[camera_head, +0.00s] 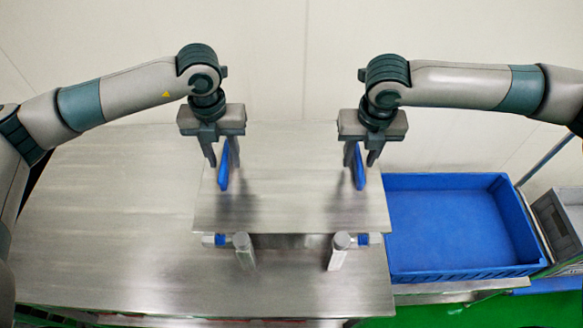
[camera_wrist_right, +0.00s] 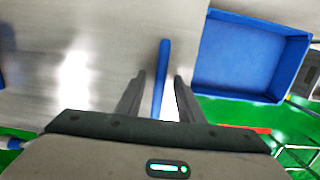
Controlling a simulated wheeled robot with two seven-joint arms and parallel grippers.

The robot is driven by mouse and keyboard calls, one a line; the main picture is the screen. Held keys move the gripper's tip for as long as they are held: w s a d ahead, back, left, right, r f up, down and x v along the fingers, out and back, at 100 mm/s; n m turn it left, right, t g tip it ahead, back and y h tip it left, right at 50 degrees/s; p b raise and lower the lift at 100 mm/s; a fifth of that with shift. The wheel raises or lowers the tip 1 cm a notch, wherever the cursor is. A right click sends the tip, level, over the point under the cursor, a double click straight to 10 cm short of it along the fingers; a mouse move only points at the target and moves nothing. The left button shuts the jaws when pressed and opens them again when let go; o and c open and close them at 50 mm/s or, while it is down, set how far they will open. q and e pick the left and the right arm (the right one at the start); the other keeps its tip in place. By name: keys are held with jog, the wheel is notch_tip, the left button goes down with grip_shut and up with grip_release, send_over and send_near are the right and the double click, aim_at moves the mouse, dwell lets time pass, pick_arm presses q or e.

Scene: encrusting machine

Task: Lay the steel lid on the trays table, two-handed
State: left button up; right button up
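The steel lid (camera_head: 290,205) is a flat rectangular sheet with two upright blue handles, the left handle (camera_head: 223,170) and the right handle (camera_head: 358,172). It lies level over the steel table (camera_head: 110,215); I cannot tell exactly what bears it. My left gripper (camera_head: 222,162) points down with its fingers apart around the left handle. My right gripper (camera_head: 362,160) is likewise open around the right handle. In the right wrist view the right handle (camera_wrist_right: 161,75) stands between the fingers (camera_wrist_right: 162,78), with gaps on both sides. The lid's underside is hidden.
A blue tray (camera_head: 455,272), empty, stands right of the lid. Two short metal cylinders, left (camera_head: 243,250) and right (camera_head: 339,250), and blue-tipped parts show at the lid's front edge. A grey crate (camera_head: 560,225) stands far right. The table's left side is clear.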

pick_arm(q)
jog(key=shift+f, duration=0.55)
pick_arm(e)
jog(key=shift+f, duration=0.5)
pick_arm(q)
grip_shut()
pick_arm(e)
grip_shut()
pick_arm(q)
jog(key=shift+r, duration=0.1)
pick_arm(e)
jog(key=shift+w, duration=0.1)
